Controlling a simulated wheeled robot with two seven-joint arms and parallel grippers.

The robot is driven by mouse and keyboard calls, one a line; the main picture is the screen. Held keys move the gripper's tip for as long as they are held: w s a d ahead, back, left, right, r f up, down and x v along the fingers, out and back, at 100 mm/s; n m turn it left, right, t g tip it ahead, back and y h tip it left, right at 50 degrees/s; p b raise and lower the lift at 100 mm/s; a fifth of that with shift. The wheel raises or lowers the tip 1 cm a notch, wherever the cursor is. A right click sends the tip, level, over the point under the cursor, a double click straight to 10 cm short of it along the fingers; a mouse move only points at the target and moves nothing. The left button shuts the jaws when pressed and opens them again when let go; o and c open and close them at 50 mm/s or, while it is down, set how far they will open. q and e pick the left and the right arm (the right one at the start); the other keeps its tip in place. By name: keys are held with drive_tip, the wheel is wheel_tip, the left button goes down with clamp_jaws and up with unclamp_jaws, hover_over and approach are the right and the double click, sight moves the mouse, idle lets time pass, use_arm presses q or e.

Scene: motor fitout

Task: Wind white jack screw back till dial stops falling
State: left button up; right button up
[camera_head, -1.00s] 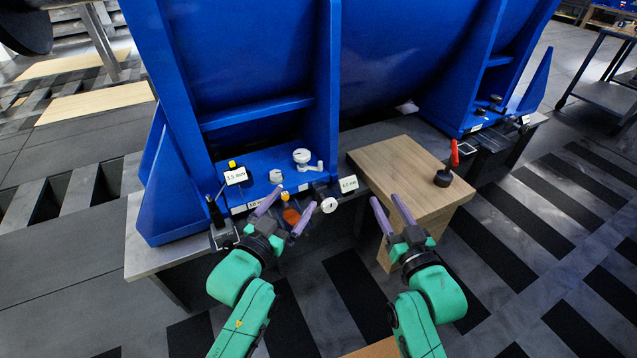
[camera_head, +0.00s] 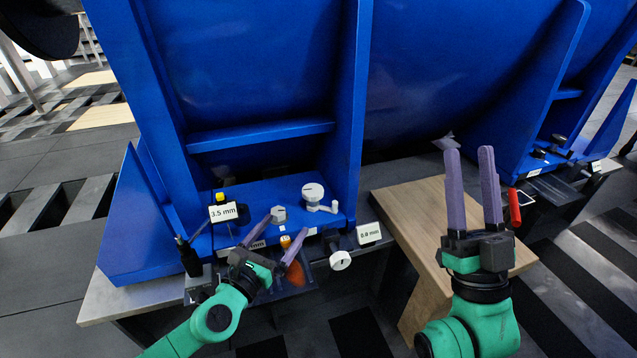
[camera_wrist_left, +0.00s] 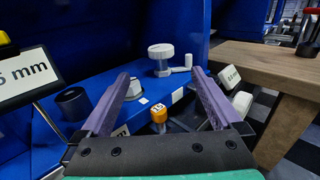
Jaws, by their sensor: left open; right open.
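A white round knob with a side crank (camera_head: 313,192) stands on the blue foot's ledge; it also shows in the left wrist view (camera_wrist_left: 160,52). A second white knob (camera_head: 341,260) faces outward on the front edge. I cannot tell which is the jack screw. White readout plates show "3.5 mm" (camera_head: 223,212) and what looks like "0.0 mm" (camera_head: 369,233). My left gripper (camera_head: 289,223) is open at the ledge's front edge, around no visible object, with an orange-capped part (camera_wrist_left: 159,115) below its fingers. My right gripper (camera_head: 469,152) is open and empty above the wooden block.
A pale hex-shaped piece (camera_head: 279,214) sits on the ledge near my left fingers. The blue motor frame (camera_head: 350,100) walls off the back.

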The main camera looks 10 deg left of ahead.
sight(308, 197)
use_arm(q)
drive_tip(key=w, duration=0.3)
drive_tip(key=w+d, duration=0.1)
drive_tip(key=w, duration=0.2)
drive_tip(key=shift+w+d+r+p, duration=0.2)
drive_tip(key=shift+w+p, duration=0.1)
drive_tip(key=shift+p, duration=0.1)
use_arm(e)
wheel_tip(308, 197, down, 7)
drive_tip(key=w+a+m+g+h, duration=0.1)
drive_tip(key=w+g+h, duration=0.1)
use_arm(q)
drive_tip(key=w, duration=0.2)
drive_tip(key=w+d, duration=0.1)
drive_tip(key=w, duration=0.1)
drive_tip(key=shift+w, duration=0.2)
drive_tip(key=shift+w+d+f+b, duration=0.15)
drive_tip(key=shift+w+b, duration=0.2)
drive_tip(key=shift+w, duration=0.8)
use_arm(e)
drive_tip(key=shift+n+t+y, duration=0.3)
drive_tip(key=shift+t+y, duration=0.3)
drive_tip(key=shift+t, duration=0.1)
drive_tip(key=r, duration=0.1)
drive_tip(key=s+r, duration=0.1)
drive_tip(key=r, duration=0.3)
drive_tip(key=shift+s+d+r, duration=0.15)
drive_tip(key=shift+s+d, duration=0.15)
drive_tip(key=shift+s, duration=0.05)
